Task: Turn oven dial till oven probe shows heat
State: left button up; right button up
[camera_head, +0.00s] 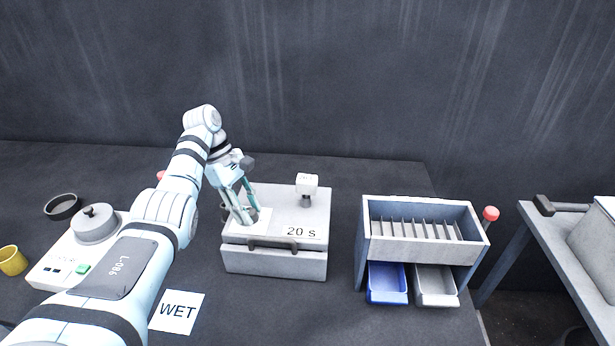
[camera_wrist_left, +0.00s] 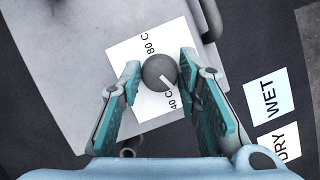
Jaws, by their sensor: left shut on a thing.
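The oven (camera_head: 275,262) is a light grey box with a dark front handle (camera_head: 273,243) and a "20 S" label on top. Its dial (camera_wrist_left: 159,72) is a round grey knob with a white pointer line, on a white card (camera_wrist_left: 120,52) marked 80 C and 40 C. The pointer line points toward the 40 C side. My left gripper (camera_wrist_left: 159,80) is shut on the dial, one finger on each side; in the head view the left gripper (camera_head: 248,212) covers most of it. A small white block (camera_head: 307,184), perhaps the probe, stands on the oven's top. My right gripper is not in view.
Right of the oven stands a slotted box (camera_head: 424,215) with a blue tray (camera_head: 387,284) and a white tray (camera_head: 436,286) below. A WET card (camera_head: 178,311) lies in front. A scale-like device (camera_head: 75,250) and yellow cup (camera_head: 12,261) are at left.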

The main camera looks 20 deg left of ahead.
pick_arm(q)
jog(key=shift+s+f, duration=0.1)
jog(key=shift+f, duration=0.1)
dwell(0.3)
jog(key=o, duration=0.7)
jog(key=shift+a+r, duration=0.1)
notch_tip(320, 180, up, 6)
jog(key=p, duration=0.6)
jog(key=shift+r, duration=0.2)
jog(key=shift+f, duration=0.1)
jog(key=shift+o, duration=1.4)
jog(key=shift+f, duration=0.1)
